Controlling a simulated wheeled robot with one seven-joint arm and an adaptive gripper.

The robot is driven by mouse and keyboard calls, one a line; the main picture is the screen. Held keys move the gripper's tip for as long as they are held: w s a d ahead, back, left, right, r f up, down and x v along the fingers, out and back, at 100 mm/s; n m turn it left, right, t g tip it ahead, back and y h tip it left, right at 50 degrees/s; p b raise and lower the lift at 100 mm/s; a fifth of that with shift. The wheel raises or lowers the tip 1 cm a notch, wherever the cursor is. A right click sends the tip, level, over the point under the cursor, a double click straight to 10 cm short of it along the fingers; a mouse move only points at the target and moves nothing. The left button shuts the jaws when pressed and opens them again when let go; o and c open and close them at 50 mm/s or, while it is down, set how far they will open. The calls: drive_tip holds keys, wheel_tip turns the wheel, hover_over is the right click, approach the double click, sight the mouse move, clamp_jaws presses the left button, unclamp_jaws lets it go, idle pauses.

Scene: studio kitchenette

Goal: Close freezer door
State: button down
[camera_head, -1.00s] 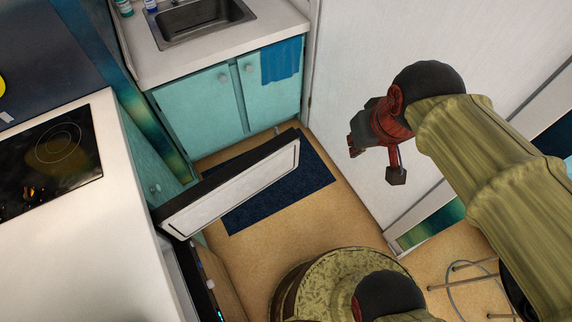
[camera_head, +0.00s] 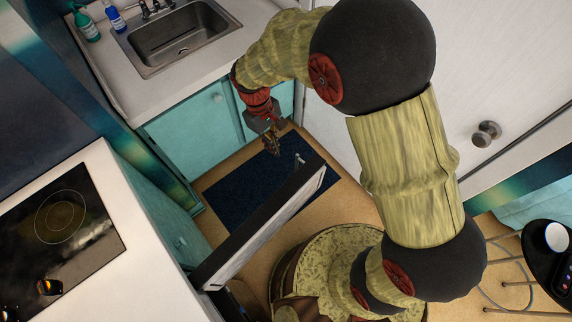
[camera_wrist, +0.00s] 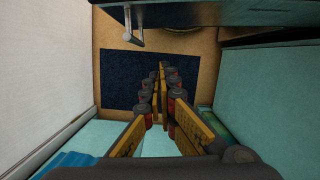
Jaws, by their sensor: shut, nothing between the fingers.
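The freezer door (camera_head: 262,224) stands open, jutting into the floor space from under the counter at lower left. Its pale inner face is toward me and its dark edge is on top. A metal handle (camera_head: 299,160) sticks out near its free end on the far side. My gripper (camera_head: 271,150) is shut and empty, pointing down on the far, outer side of the door near the handle, with a visible gap. In the wrist view my fingers (camera_wrist: 162,92) point over the mat, and the door (camera_wrist: 215,14) with its handle (camera_wrist: 132,32) crosses the top.
A dark blue mat (camera_head: 235,190) lies on the floor beyond the door. Teal cabinets (camera_head: 190,135) under the sink (camera_head: 178,40) stand behind my gripper. A white counter with a cooktop (camera_head: 65,225) is at left. A white door with a knob (camera_head: 486,133) is at right.

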drive_tip(key=s+d+f+b, duration=0.4)
drive_tip(key=s+f+b, duration=0.1)
drive_tip(key=f, duration=0.4)
drive_tip(key=shift+d+f, duration=0.2)
drive_tip(key=shift+f, duration=0.05)
